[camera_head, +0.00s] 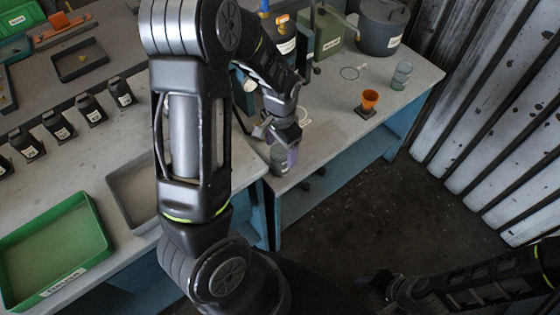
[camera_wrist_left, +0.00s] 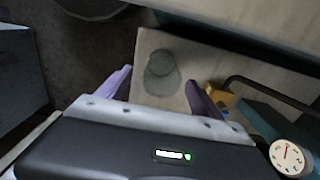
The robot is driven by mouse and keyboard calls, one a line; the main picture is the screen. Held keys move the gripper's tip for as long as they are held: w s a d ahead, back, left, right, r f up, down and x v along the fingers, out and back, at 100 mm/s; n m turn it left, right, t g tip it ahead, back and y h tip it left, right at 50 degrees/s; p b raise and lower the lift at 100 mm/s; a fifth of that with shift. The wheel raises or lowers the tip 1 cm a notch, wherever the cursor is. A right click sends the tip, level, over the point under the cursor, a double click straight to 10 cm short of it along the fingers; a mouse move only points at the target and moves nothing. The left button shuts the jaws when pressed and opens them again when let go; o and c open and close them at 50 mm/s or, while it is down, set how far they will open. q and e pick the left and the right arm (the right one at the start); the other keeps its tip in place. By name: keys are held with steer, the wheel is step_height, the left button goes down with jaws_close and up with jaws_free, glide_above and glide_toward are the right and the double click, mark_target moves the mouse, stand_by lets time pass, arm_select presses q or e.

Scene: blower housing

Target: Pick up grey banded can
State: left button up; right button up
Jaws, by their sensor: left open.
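A small grey-green can (camera_head: 279,161) stands near the front edge of the bench, just beneath my left gripper (camera_head: 281,147), which partly hides it. In the left wrist view the can (camera_wrist_left: 160,73) shows between and beyond the two purple fingertips of the left gripper (camera_wrist_left: 158,90). The jaws are apart, with clear space on both sides of the can. A similar grey-green can (camera_head: 401,76) stands at the right end of the bench. I cannot tell bands on either one. My right gripper (camera_head: 383,285) is dark and blurred at the lower right, away from the bench.
An orange cup (camera_head: 369,100) on a dark base and a thin ring (camera_head: 349,73) are on the right bench. A large grey pot (camera_head: 382,27) stands behind. A green tray (camera_head: 55,250) and several black bins (camera_head: 58,126) are at left. The bench between can and cup is mostly clear.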

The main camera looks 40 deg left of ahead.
arm_select(q)
step_height(320, 180, down, 5)
steer(key=shift+a+f+p, duration=0.1)
steer(key=shift+a+p, duration=0.05)
steer(key=shift+p, duration=0.45)
steer(key=shift+c, duration=0.4)
steer(key=c, duration=1.5)
steer(key=shift+o, duration=0.2)
step_height(320, 180, up, 10)
steer(key=b, duration=0.1)
